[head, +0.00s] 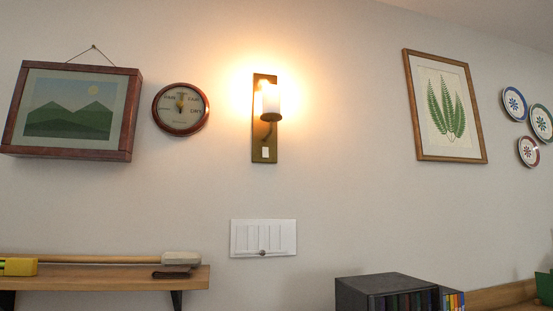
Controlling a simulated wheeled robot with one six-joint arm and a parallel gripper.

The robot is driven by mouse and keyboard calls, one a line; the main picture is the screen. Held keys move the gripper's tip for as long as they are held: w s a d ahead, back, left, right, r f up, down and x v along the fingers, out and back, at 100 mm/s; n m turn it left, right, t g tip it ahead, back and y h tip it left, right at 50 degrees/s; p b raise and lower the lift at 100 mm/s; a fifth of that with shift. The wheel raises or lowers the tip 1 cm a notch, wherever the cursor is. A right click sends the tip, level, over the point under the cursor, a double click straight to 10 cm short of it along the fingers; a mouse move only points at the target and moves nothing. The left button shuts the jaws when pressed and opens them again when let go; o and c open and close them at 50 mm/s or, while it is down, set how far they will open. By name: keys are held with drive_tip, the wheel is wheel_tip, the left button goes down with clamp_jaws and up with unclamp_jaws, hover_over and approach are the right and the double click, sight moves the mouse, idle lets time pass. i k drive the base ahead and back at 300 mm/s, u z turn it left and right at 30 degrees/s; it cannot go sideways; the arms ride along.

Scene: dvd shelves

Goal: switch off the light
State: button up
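A wall lamp (264,140) with a brass back plate hangs in the middle of the wall, and its pale cylindrical shade (271,102) glows brightly. A small white switch (265,153) sits low on the back plate. Below the lamp is a white wall panel (263,226) with several upright sections. A small dark round knob (262,252) sits at the panel's lower middle, on a thin horizontal line. The switch positions are too small to tell. My gripper is not in view.
A wooden shelf (110,284) at lower left holds a long-handled mallet (181,259), a yellow object (18,266) and a dark flat item. A dark box of upright cases (380,285) stands at lower right. Pictures, a round dial (180,109) and plates hang around. Wall around the panel is clear.

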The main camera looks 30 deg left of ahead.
sight(265, 150)
drive_tip(key=u, duration=0.6)
drive_tip(key=i, duration=0.4)
drive_tip(key=u, duration=1.4)
